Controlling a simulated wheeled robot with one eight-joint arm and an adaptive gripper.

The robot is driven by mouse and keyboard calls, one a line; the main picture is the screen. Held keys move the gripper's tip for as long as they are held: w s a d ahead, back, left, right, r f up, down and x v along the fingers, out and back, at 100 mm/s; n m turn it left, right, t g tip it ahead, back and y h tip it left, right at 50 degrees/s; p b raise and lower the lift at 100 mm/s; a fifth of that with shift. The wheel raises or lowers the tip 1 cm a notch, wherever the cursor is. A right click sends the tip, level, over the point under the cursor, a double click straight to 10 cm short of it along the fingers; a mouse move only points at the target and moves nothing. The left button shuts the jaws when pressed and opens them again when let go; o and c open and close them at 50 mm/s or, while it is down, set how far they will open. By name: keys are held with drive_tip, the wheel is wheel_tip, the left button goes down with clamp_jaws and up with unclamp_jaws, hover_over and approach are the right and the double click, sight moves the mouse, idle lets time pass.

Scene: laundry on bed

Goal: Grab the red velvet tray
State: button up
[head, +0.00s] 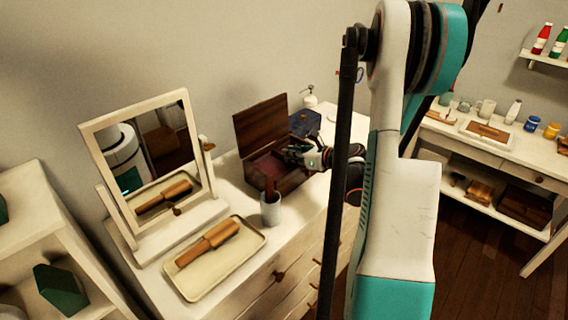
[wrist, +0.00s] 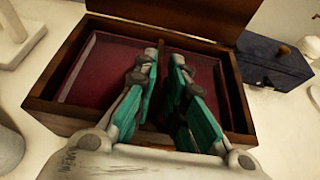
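The red velvet tray (wrist: 95,75) lies inside an open wooden box (wrist: 235,95) on the dresser. In the head view the dark red lining (head: 268,166) shows inside the box, partly hidden by my gripper. In the wrist view my gripper (wrist: 165,60) reaches over the box with its teal fingers above the red surface. I cannot tell whether the tips touch the velvet. The gripper (head: 298,155) also shows in the head view at the box's right side.
The box's raised lid (head: 261,124) stands behind. A dark blue box (head: 304,123) is close to its right. A grey cup (head: 271,210) stands in front. A mirror (head: 150,150) and a cream tray (head: 205,278) with a brush (head: 208,244) are to the left.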

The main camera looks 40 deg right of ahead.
drive_tip(key=b+x, duration=0.1)
drive_tip(key=x, duration=0.3)
drive_tip(key=shift+w+a+f, duration=0.1)
drive_tip(key=shift+w, duration=0.05)
clamp_jaws()
